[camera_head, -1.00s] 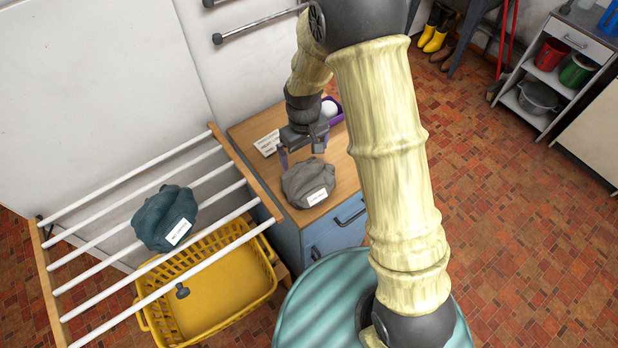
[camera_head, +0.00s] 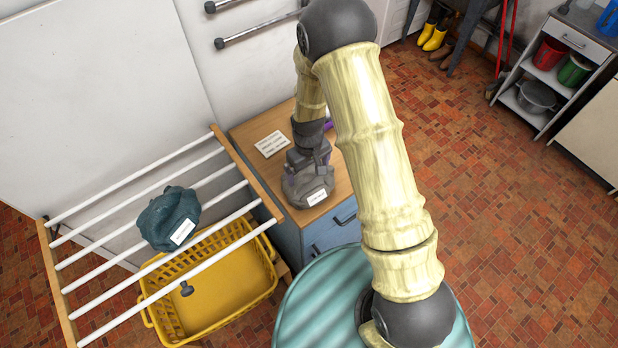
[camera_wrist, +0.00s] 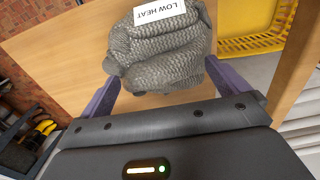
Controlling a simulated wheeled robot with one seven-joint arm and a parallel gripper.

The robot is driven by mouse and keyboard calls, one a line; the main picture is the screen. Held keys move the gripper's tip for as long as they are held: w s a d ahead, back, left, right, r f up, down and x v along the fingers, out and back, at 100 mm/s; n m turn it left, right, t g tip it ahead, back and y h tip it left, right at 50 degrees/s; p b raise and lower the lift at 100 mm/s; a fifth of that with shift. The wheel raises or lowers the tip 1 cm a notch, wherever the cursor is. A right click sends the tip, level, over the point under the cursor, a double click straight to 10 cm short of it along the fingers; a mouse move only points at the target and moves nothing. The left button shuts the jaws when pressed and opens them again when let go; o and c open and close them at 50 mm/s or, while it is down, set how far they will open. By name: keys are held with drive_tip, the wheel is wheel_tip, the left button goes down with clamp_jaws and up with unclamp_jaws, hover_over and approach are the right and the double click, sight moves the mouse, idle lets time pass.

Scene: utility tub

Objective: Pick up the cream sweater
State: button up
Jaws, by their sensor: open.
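A bundled grey-brown knitted garment (camera_head: 298,197) with a white label lies on the wooden top of a blue cabinet. It looks grey rather than cream, and no clearly cream sweater shows. In the wrist view the garment (camera_wrist: 165,52) fills the space ahead, its label reading "LOW HEAT". My gripper (camera_head: 308,176) is just above it in the head view, covering its upper part. In the wrist view the purple fingers of my gripper (camera_wrist: 161,74) are open, one on each side of the garment's near part. I cannot tell whether they touch it.
A dark teal garment (camera_head: 168,218) with a label hangs on the white-barred drying rack (camera_head: 60,330). A yellow basket (camera_head: 262,282) stands below the rack. A card (camera_head: 271,144) lies behind my gripper on the cabinet top (camera_head: 250,130). A ribbed teal tub (camera_head: 310,310) stands in front.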

drive_tip(key=shift+f, duration=0.65)
drive_tip(key=c, duration=1.6)
